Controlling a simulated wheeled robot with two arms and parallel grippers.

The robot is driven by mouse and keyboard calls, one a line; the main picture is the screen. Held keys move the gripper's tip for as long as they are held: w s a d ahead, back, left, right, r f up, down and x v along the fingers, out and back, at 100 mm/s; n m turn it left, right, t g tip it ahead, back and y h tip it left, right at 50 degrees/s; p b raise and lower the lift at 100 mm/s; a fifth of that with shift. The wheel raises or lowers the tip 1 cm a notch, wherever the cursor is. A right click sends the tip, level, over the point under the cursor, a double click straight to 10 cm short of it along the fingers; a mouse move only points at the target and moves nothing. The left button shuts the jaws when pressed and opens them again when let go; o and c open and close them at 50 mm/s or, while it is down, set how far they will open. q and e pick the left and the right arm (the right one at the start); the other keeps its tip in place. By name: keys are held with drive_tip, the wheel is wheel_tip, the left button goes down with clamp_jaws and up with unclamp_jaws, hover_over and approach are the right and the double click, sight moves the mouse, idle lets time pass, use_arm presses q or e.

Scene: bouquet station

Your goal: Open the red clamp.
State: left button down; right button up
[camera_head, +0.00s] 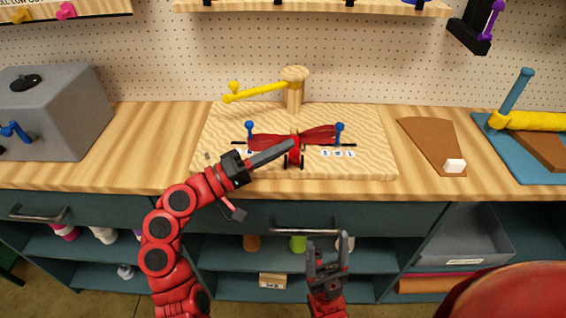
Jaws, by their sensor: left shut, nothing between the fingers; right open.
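The red clamp (294,156) stands at the front middle of a light wooden board, at the centre of a red ribbon (267,140) shaped like a bow. It is small in the view, and I cannot tell whether its jaw is open. My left gripper (289,146) is shut and empty, reaching in from the left, with its tips at the clamp's upper left. I cannot tell whether they touch it. My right gripper (328,243) is open and empty, pointing up, low in front of the counter edge.
Blue pegs (340,130) stand at both ends of the ribbon on the board (370,165). Behind it a wooden post (294,92) carries a yellow arm (258,92). A grey box (60,110) stands left; a brown wedge board (430,140) lies right.

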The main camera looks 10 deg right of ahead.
use_arm(q)
drive_tip(key=m+b, duration=0.2)
drive_tip(key=b, duration=0.1)
drive_tip(key=s+f+m+g+h+b, duration=0.1)
drive_tip(key=m+b, duration=0.1)
drive_tip(key=b, duration=0.2)
drive_tip(key=s+f+m+h+b, duration=0.1)
drive_tip(key=m+b, duration=0.1)
drive_tip(key=b, duration=0.1)
drive_tip(key=shift+a+f+g+b, duration=0.2)
drive_tip(key=shift+a+g+b, duration=0.1)
drive_tip(key=shift+g+b, duration=0.1)
drive_tip(key=shift+s+f+b, duration=0.1)
drive_tip(key=shift+s+b, duration=0.2)
drive_tip(key=shift+b, duration=0.15)
drive_tip(key=shift+a+f, duration=0.1)
